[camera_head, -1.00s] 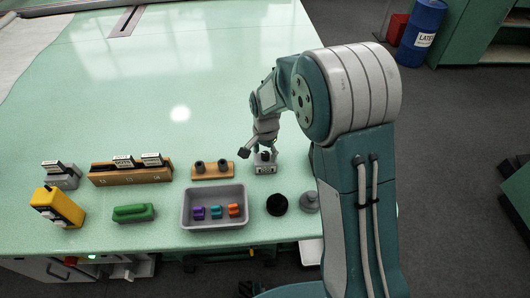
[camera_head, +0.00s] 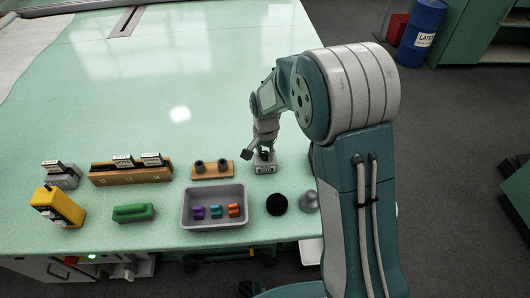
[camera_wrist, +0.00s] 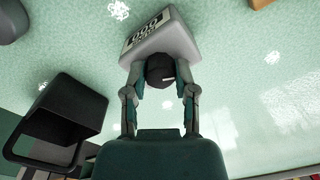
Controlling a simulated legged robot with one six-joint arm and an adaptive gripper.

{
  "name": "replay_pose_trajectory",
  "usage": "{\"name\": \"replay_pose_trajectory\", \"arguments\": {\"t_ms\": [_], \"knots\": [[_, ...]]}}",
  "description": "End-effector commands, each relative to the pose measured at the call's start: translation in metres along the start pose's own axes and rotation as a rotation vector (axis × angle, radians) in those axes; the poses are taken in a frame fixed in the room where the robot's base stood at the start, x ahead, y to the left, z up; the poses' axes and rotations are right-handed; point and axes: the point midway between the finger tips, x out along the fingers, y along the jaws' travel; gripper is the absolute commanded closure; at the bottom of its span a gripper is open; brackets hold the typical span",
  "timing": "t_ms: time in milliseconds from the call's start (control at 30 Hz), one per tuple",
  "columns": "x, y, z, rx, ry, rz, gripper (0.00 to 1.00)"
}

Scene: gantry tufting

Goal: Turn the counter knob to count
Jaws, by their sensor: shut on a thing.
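The counter (camera_head: 265,169) is a small grey box on the green table, right of the wooden block with two dark pegs. In the wrist view the counter (camera_wrist: 165,38) shows its display, which appears to read 000. Its dark round knob (camera_wrist: 160,70) carries a white mark and sits between my fingers. My gripper (camera_wrist: 160,80) is shut on the knob, one finger on each side. In the head view my gripper (camera_head: 264,152) is over the counter, and the knob is mostly hidden there.
A wooden block with dark pegs (camera_head: 212,177) stands close left of the counter. A grey tray (camera_head: 213,223) with small coloured pieces, a black round thing (camera_head: 277,204) and a grey knobbed piece (camera_head: 309,201) lie in front.

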Motion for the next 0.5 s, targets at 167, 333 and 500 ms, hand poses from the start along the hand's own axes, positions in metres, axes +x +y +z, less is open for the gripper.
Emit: {"name": "replay_pose_trajectory", "arguments": {"t_ms": [167, 333, 500], "knots": [[0.0007, -0.0009, -0.0005, -0.124, 0.000, -0.002, 1.00], [0.0007, -0.0009, -0.0007, -0.281, -0.002, -0.002, 1.00], [0.0007, -0.0010, -0.0008, -0.443, -0.004, -0.003, 1.00]]}}
